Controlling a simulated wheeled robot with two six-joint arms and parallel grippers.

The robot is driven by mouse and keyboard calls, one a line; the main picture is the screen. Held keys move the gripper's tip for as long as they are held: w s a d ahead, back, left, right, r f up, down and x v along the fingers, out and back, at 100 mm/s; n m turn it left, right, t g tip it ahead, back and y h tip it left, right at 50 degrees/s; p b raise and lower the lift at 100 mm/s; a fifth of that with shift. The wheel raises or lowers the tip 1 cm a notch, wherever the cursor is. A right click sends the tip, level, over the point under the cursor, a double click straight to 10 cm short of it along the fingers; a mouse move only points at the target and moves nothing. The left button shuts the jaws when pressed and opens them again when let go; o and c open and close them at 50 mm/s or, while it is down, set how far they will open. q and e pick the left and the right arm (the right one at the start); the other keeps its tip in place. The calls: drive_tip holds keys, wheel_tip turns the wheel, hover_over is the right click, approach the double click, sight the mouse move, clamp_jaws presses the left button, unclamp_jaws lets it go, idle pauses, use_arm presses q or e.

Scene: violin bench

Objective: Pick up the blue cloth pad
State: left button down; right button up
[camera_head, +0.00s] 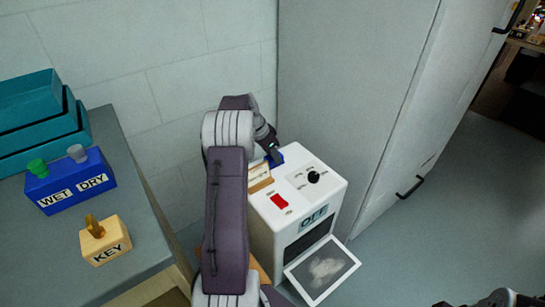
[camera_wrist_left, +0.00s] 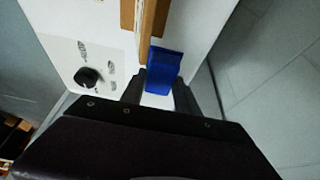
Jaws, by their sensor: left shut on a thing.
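The blue cloth pad (camera_head: 277,157) is at the back of the top of a white machine in the head view. In the left wrist view the blue pad (camera_wrist_left: 164,68) sits between the two dark fingers. My left gripper (camera_head: 271,151) is shut on it, close above the machine top. The left wrist view shows the same gripper (camera_wrist_left: 160,92) with the pad's near end between its fingers. I cannot tell whether the pad still touches the machine. Part of my right arm shows at the bottom right edge; its jaw state is unclear.
The white machine (camera_head: 262,222) has a red switch (camera_head: 279,202), a black knob (camera_head: 313,177) and an OFF label. A wooden piece (camera_head: 260,178) lies beside the pad. A grey cabinet (camera_head: 350,90) stands close behind. A bench with a WET/DRY box (camera_head: 70,181) and KEY block (camera_head: 106,240) is left.

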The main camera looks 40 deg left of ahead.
use_arm(q)
drive_tip(key=r, duration=0.1)
drive_tip(key=r+p, duration=0.2)
drive_tip(key=shift+w+d+r, duration=0.3)
drive_tip(key=shift+d+r, duration=0.1)
drive_tip(key=w+d+r+p, duration=0.4)
drive_tip(key=w+d+r, duration=0.1)
drive_tip(key=w+d, duration=0.2)
drive_tip(key=shift+d+r+p, duration=0.35)
drive_tip(key=shift+d+p, duration=0.05)
drive_tip(key=shift+d, duration=0.1)
